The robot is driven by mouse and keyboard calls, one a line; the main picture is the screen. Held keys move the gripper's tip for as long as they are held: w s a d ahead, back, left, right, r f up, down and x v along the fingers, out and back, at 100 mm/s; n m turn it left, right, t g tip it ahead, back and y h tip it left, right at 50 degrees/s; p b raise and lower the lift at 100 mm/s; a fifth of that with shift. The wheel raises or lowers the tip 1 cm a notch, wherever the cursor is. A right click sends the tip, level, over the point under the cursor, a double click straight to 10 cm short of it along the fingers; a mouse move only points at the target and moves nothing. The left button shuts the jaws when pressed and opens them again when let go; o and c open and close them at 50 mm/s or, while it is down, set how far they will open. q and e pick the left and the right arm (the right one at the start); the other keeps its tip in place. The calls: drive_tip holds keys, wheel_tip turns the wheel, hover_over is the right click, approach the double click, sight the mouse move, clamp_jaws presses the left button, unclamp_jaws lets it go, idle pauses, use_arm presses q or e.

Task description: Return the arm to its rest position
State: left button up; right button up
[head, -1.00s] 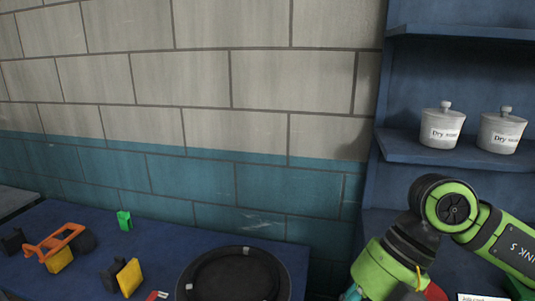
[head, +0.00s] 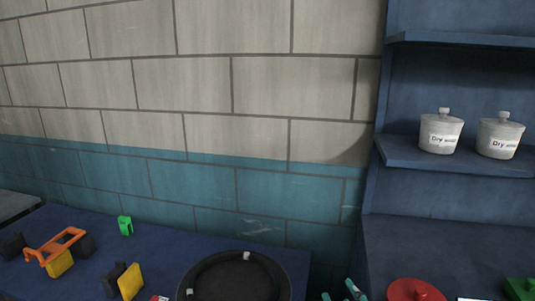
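Neither of my grippers shows in the head view, and no part of my arms is clearly visible. The rest position itself cannot be seen here. The black round drum-like disc (head: 205,272) sits at the front of the blue table (head: 165,245), its lower part cut off by the picture's bottom edge.
An orange-handled piece (head: 58,244), yellow blocks (head: 130,281) and a green clip (head: 125,225) lie on the table at left. At right, two lidded jars (head: 440,133) stand on a blue shelf (head: 400,151). Below are a red round thing (head: 415,290) and teal pieces (head: 355,289).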

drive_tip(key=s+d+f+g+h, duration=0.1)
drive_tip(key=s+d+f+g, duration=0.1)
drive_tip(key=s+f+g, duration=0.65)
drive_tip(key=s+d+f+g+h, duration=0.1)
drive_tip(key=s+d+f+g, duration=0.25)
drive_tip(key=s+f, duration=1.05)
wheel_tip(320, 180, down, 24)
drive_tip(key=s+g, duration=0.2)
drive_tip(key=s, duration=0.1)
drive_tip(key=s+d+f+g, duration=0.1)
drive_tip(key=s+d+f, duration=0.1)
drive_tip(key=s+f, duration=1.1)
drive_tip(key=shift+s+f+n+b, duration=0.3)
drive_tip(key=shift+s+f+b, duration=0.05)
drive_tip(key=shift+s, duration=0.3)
